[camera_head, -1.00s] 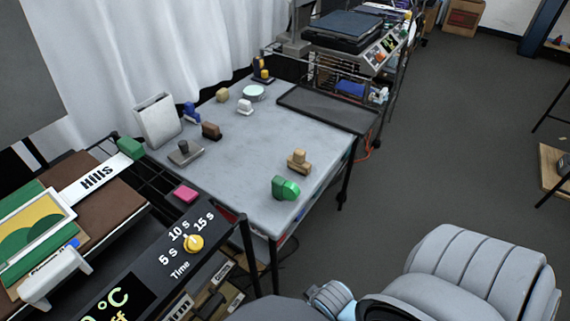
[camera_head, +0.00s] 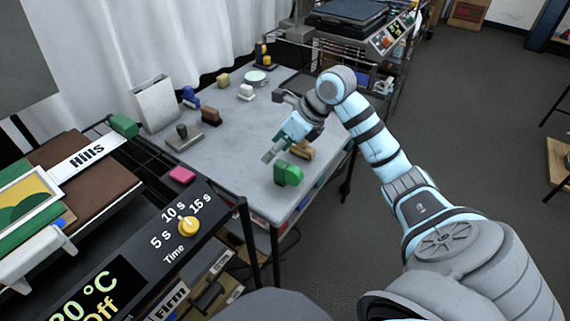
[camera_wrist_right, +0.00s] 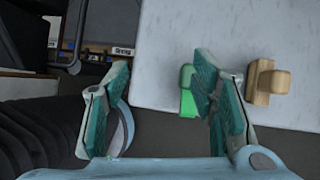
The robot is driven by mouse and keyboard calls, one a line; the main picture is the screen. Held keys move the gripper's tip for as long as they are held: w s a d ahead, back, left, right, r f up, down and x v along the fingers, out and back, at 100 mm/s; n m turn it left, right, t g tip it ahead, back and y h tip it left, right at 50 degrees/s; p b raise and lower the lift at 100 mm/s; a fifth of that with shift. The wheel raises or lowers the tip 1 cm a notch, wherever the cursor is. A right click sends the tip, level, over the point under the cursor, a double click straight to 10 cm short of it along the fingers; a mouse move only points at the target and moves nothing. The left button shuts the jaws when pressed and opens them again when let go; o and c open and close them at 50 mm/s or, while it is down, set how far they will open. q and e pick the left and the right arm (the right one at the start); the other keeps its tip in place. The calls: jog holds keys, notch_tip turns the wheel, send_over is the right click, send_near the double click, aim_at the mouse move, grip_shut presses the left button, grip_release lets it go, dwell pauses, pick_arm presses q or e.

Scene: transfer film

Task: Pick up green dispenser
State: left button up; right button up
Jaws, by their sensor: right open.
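The green dispenser (camera_head: 288,174) stands near the front right edge of the grey table (camera_head: 225,175). It also shows in the right wrist view (camera_wrist_right: 187,92), just left of my right finger and partly hidden by it. My right gripper (camera_head: 268,154) is above the table, just behind and left of the dispenser in the head view. It is open and empty; its two teal-padded fingers are wide apart in the right wrist view (camera_wrist_right: 160,105). I see no contact with the dispenser. My left gripper is in neither view.
A tan wooden dispenser (camera_head: 302,149) stands close behind the green one; it also shows in the wrist view (camera_wrist_right: 268,83). Several small dispensers and a white holder (camera_head: 155,103) stand farther back left. The table's middle is mostly clear.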

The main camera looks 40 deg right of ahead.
jog(key=g+h, duration=0.1)
jog(key=h, duration=0.1)
send_near(281, 171)
jog(key=shift+m, duration=0.3)
jog(key=b+x, duration=0.1)
jog(key=x, duration=0.3)
jog(key=d+b+x, duration=0.1)
jog(key=x, duration=0.3)
jog(key=b+x, duration=0.1)
jog(key=x, duration=0.4)
jog(key=shift+w+d, duration=0.25)
jog(key=shift+w, duration=0.15)
grip_shut()
jog(key=shift+r, duration=0.15)
notch_tip(281, 171, up, 20)
jog(key=p, duration=0.6)
jog(key=shift+p, duration=0.3)
